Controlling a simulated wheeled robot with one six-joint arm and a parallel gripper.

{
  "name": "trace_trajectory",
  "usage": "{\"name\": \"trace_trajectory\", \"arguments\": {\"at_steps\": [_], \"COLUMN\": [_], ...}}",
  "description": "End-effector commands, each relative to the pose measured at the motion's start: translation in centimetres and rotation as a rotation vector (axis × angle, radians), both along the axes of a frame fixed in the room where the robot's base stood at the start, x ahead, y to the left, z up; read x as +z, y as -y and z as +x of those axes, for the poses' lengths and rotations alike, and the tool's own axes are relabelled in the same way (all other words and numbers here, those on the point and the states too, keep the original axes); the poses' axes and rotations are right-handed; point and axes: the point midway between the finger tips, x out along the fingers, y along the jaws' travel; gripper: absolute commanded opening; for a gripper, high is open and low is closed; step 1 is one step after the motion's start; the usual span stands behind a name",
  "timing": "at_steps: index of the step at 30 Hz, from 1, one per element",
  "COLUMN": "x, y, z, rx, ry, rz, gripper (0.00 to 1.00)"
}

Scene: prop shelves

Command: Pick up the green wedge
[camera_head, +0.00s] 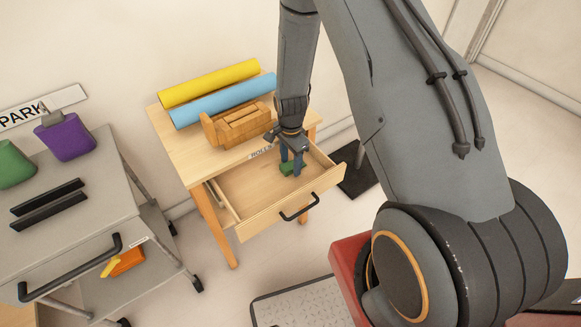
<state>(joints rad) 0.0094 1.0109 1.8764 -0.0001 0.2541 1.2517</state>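The green wedge (286,171) lies in the open drawer of the wooden table, near the drawer's right end. My gripper (291,165) reaches down into the drawer from above, right at the wedge. Its two fingers are apart, and one finger passes in front of the wedge and hides part of it. I cannot tell whether the fingers press on the wedge or only stand around it. The wedge appears to rest on or close to the drawer floor.
The wooden table (178,142) bears a yellow roll (208,83), a blue roll (222,101) and a wooden piece (236,126). The drawer (240,190) is otherwise bare, with a black handle (299,208).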

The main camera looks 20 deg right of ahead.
Motion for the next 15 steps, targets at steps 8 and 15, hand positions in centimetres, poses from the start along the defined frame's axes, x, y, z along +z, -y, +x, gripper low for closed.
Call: {"name": "trace_trajectory", "arguments": {"at_steps": [8, 15], "x": [0.03, 0.12], "y": [0.0, -0.01], "z": [0.0, 0.02], "rx": [0.0, 0.0], "ry": [0.0, 0.0], "rz": [0.0, 0.0], "gripper": [0.08, 0.08]}}
